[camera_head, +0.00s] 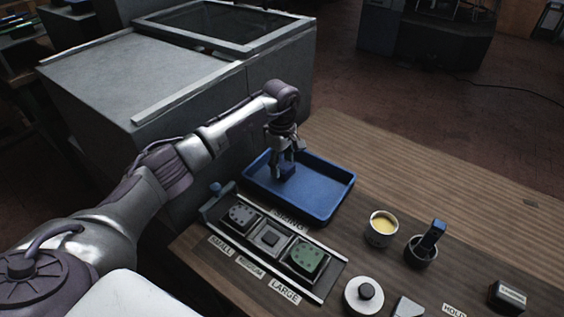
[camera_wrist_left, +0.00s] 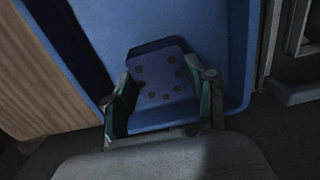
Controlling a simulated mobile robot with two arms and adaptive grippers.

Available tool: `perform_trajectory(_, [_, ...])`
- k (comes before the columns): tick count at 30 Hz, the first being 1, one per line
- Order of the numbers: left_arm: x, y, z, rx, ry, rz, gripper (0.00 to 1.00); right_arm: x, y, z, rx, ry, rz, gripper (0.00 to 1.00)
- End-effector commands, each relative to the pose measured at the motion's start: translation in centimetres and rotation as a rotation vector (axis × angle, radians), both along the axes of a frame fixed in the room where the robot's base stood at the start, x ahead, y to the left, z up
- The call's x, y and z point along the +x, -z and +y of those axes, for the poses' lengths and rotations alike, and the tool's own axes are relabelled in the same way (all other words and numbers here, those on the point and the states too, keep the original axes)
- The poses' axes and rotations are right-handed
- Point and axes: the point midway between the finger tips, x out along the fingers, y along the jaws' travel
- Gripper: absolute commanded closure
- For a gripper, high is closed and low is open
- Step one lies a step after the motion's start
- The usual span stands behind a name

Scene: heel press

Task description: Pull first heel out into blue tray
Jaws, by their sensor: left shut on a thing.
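The blue tray (camera_head: 322,193) lies on the wooden table, behind the press fixture. My left gripper (camera_head: 287,165) points down over the tray's left part. It is shut on a small blue heel block (camera_head: 287,172), which is at or just above the tray floor; I cannot tell whether it touches. In the left wrist view the heel (camera_wrist_left: 160,80) shows a blue face with several dark round holes, between my green-padded fingers (camera_wrist_left: 162,100). The tray floor (camera_wrist_left: 185,22) lies behind it. My right gripper is not in view.
The press fixture (camera_head: 270,240) has a grey round-holed piece (camera_head: 241,216), a small middle piece (camera_head: 270,238) and a green piece (camera_head: 306,256), by labels SMALL, MEDIUM and LARGE. A grey cabinet (camera_head: 150,75) stands behind.

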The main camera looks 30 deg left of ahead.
Motion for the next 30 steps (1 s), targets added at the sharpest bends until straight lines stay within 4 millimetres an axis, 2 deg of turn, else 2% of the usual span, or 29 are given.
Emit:
perform_trajectory(9, [0.01,0.97,0.01,-0.001,-0.001,-0.001,0.78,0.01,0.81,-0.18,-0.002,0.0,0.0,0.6])
perform_trajectory(23, [0.02,0.96,0.0,-0.001,0.0,-0.001,0.78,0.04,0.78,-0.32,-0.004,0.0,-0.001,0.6])
perform_trajectory(24, [0.03,0.96,0.0,0.0,0.0,-0.001,0.42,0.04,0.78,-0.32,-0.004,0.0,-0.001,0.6])
perform_trajectory(29, [0.02,0.96,0.0,0.0,0.0,-0.001,0.15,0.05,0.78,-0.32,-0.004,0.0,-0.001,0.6])
perform_trajectory(30, [0.02,0.97,-0.01,0.0,0.0,-0.001,0.14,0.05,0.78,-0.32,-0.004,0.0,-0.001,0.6])
